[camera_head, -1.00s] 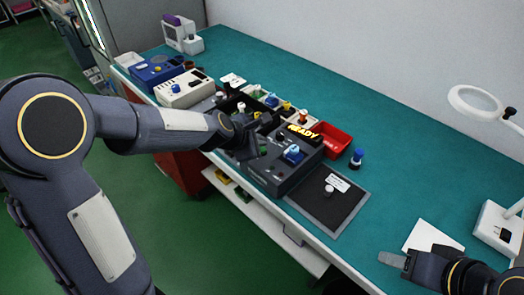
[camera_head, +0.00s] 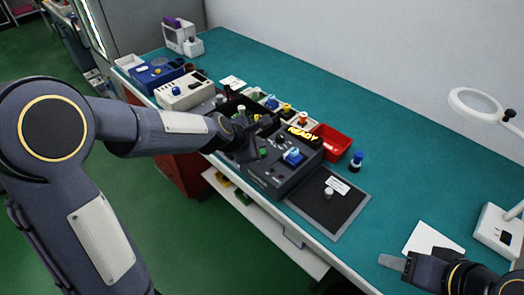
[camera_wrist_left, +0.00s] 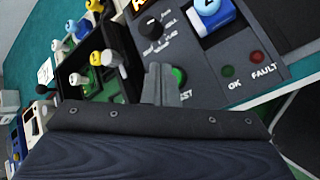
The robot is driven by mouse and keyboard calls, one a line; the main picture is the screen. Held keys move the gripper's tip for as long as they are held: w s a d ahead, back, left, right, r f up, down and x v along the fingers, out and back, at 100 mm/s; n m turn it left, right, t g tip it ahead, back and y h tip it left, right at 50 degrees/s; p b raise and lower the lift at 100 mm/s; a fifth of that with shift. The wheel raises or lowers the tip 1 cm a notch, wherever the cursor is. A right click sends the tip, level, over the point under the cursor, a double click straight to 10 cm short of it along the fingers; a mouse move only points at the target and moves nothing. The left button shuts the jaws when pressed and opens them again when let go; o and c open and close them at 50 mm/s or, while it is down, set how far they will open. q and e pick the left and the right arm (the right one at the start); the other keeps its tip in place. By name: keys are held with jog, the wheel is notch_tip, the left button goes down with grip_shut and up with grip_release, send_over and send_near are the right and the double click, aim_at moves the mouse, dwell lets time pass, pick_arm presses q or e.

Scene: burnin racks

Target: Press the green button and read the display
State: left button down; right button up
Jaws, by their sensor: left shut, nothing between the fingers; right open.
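The dark tester box (camera_head: 270,178) stands on the bench. Its display (camera_head: 303,135) shows READY in yellow. The green button (camera_head: 263,152) is on the box's top, and in the left wrist view the green button (camera_wrist_left: 179,76) is partly behind the fingers. My left gripper (camera_head: 250,156) is shut and empty at the box's left part, close beside the button. In the left wrist view its fingertips (camera_wrist_left: 160,72) overlap the button's edge; I cannot tell whether they touch it. My right gripper (camera_head: 393,262) is open and empty near the bench's front edge.
A blue-topped part (camera_head: 292,155) sits in the box's socket. The OK lamp (camera_wrist_left: 227,71) and FAULT lamp (camera_wrist_left: 256,58) look unlit. A red bin (camera_head: 331,141), a black mat (camera_head: 328,200) and a tray of coloured parts (camera_head: 233,104) surround the box.

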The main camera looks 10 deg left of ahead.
pick_arm(q)
jog(key=shift+f, duration=0.2)
dwell(0.6)
jog(key=shift+f+b, duration=0.25)
jog(key=shift+b, duration=0.05)
jog(key=shift+f+b, duration=0.4)
jog(key=shift+f, duration=0.05)
dwell(0.6)
jog(key=shift+r, duration=0.1)
jog(key=shift+r+p, duration=0.8)
jog(key=shift+p, duration=0.15)
notch_tip(320, 180, up, 5)
jog(key=p, duration=0.5)
